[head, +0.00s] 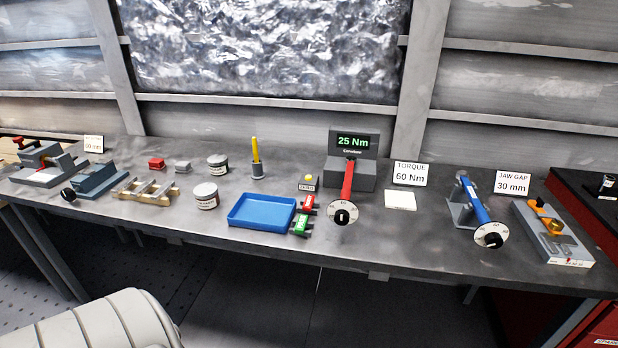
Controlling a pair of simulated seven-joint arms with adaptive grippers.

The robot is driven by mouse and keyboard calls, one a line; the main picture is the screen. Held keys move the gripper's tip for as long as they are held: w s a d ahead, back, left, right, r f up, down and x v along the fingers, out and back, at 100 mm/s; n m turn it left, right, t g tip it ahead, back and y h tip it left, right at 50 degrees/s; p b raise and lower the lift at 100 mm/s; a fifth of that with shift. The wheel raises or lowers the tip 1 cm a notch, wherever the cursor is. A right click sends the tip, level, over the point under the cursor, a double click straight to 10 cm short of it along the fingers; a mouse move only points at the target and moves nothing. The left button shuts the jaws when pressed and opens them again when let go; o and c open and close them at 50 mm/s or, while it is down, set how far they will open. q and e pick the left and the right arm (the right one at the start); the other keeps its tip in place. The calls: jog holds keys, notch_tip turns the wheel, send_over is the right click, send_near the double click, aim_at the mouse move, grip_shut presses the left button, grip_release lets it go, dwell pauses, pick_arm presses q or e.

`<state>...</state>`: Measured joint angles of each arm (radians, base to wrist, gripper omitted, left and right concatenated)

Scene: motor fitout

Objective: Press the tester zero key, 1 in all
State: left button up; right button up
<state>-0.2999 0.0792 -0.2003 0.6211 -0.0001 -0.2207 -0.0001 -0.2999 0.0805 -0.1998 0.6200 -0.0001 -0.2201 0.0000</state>
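The torque tester (366,177) is a dark grey block at the back of the bench, right of the middle. Its screen (353,142) reads 25 Nm in green. A red-handled torque wrench (347,182) with a round white dial at its near end lies against the tester's front. Just left of the tester is a small yellow button (308,178) above a small white label; the lettering is too small to read surely, but it looks like the zero key. Nothing touches it. Neither gripper shows in the head view.
Red and green blocks (300,226) stand close in front of the button, beside a blue tray (262,225). A yellow-handled tool (256,152) stands upright to the left. A torque card (410,174), blue wrench (475,204) and jaw gauge (552,235) are to the right.

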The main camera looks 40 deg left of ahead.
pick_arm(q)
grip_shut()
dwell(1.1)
